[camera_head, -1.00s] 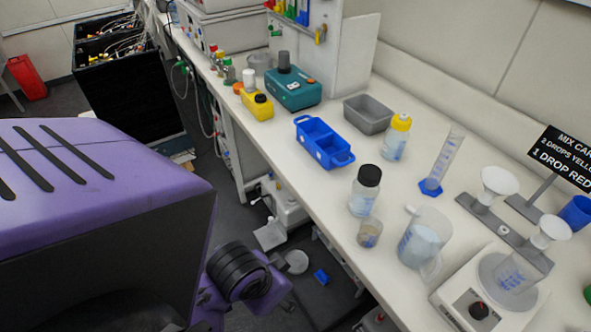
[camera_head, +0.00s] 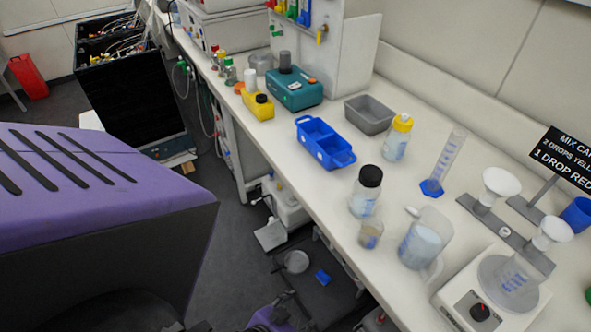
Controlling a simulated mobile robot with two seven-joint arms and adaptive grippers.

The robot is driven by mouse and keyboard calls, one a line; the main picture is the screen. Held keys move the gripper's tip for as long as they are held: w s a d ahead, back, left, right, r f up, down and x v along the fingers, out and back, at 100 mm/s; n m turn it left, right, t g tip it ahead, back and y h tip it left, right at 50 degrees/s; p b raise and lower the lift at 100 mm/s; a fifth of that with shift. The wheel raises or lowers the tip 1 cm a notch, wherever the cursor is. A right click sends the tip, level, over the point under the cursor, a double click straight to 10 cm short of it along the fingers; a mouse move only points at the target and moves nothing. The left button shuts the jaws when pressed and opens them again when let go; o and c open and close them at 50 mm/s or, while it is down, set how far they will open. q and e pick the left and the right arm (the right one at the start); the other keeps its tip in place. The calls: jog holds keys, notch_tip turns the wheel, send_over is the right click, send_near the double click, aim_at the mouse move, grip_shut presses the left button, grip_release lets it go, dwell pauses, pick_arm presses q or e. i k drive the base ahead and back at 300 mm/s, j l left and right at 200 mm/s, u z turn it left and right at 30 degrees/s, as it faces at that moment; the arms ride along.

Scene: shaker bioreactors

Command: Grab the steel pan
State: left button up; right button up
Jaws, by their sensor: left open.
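A grey rectangular pan (camera_head: 370,115), open at the top, stands on the white bench towards the back, behind the blue divided tray (camera_head: 322,145). It looks metallic and is the likeliest steel pan. A small round grey dish (camera_head: 297,262) lies low down beside the bench, and I cannot tell whether it is steel. My left gripper (camera_head: 290,306) is partly in view at the bottom edge, below bench height, open and well apart from the grey pan. Its fingers are small and dark, partly cut off by the frame. My right gripper is not in view.
Bottles, a beaker (camera_head: 425,238), a measuring cylinder (camera_head: 443,162), funnels and a stirrer (camera_head: 485,305) crowd the bench's right part. A teal device (camera_head: 294,90) stands left of the pan. A black open cabinet (camera_head: 130,95) stands at the left. Floor between is partly clear.

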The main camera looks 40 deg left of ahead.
aim_at(297, 262)
jog(key=u, duration=1.3)
